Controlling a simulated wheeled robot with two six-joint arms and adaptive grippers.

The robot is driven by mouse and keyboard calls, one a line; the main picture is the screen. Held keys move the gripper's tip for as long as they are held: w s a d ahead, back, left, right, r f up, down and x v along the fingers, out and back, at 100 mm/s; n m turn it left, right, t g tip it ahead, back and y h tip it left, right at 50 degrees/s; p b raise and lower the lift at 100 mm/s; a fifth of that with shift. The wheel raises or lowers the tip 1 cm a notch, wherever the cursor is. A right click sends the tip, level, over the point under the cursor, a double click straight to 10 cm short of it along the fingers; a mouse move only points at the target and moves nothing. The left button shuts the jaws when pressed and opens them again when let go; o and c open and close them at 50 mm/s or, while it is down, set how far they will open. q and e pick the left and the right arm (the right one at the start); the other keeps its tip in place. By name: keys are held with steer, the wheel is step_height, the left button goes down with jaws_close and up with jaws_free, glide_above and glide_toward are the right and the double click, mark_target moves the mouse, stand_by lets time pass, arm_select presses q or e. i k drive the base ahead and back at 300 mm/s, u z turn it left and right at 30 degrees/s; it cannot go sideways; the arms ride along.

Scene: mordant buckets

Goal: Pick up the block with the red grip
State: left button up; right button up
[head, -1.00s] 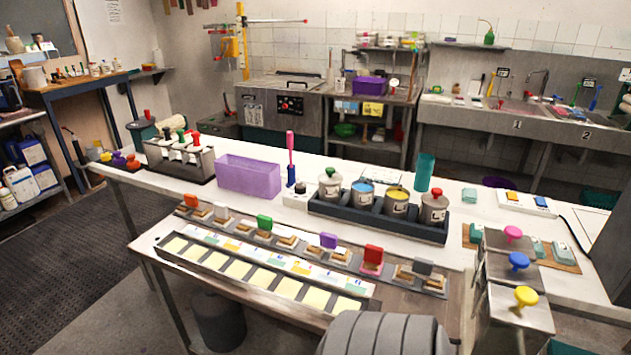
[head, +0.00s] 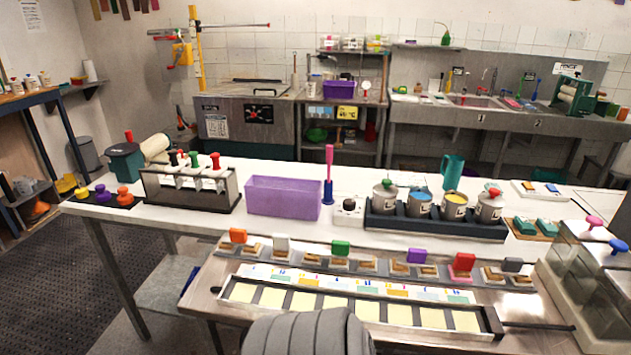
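A row of wooden blocks with coloured grips stands on a grey rack (head: 378,262) along the back of the steel table. The block with the pinkish-red grip (head: 463,262) is near the right end. It stands between the block with the purple grip (head: 416,256) and the block with the dark grey grip (head: 513,265). The others have a green grip (head: 340,248), a white grip (head: 281,243) and an orange grip (head: 238,236). Neither of my grippers shows in the head view.
In front of the rack lies a long tray (head: 492,322) with pale yellow squares. Behind stand a purple bin (head: 284,198) and a dark caddy (head: 434,225) of metal pots. Lidded containers with coloured knobs (head: 594,222) stand to the right. A dark rod (head: 538,325) sticks out beside the tray.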

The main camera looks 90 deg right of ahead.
mark_target(463, 263)
steer(key=u, duration=0.05)
steer(key=i, duration=0.55)
steer(key=z, duration=3.05)
